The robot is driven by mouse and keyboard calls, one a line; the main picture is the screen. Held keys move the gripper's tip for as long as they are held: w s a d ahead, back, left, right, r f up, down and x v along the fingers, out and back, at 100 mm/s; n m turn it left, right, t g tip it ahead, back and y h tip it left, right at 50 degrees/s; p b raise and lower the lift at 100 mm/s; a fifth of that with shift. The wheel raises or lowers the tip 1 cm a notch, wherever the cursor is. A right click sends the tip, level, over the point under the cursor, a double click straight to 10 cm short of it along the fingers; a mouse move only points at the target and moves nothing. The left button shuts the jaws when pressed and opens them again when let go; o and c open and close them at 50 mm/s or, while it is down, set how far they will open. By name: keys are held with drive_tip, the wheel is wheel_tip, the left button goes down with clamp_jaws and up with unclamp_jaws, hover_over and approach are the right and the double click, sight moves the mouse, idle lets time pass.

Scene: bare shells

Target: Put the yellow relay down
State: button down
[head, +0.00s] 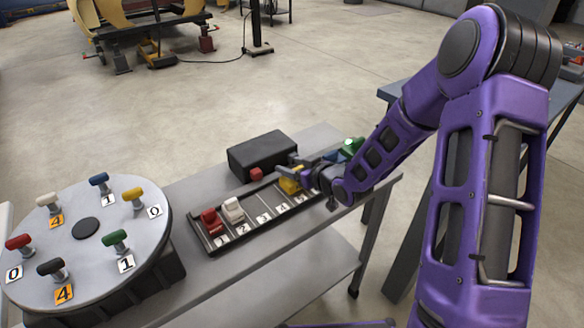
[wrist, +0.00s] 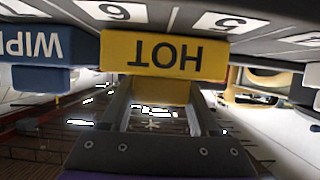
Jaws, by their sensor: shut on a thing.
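The yellow relay (head: 289,185) is at the numbered rack (head: 262,222), towards its right part. In the wrist view the yellow relay (wrist: 151,53) fills the middle, with HOT upside down on its face. My gripper (wrist: 156,98) is shut on the relay's narrower grip, one finger on each side. In the head view my gripper (head: 297,174) covers part of the relay and the rack. I cannot tell whether the relay touches the rack floor or which slot it is over.
A red relay (head: 212,221) and a white relay (head: 233,210) stand in the rack's left slots. A blue relay (wrist: 42,47) is close beside the yellow one. A black box (head: 268,153) stands behind. A round plate (head: 85,250) with coloured knobs is at left.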

drive_tip(key=shift+f, duration=0.15)
drive_tip(key=shift+c, duration=0.6)
unclamp_jaws()
drive_tip(key=shift+r, duration=0.2)
drive_tip(key=shift+s+d+r, duration=0.1)
drive_tip(key=shift+r, duration=0.05)
drive_tip(key=p+v, duration=0.2)
drive_tip(key=v, duration=0.9)
drive_tip(key=shift+s+d, duration=0.2)
drive_tip(key=shift+s, duration=0.05)
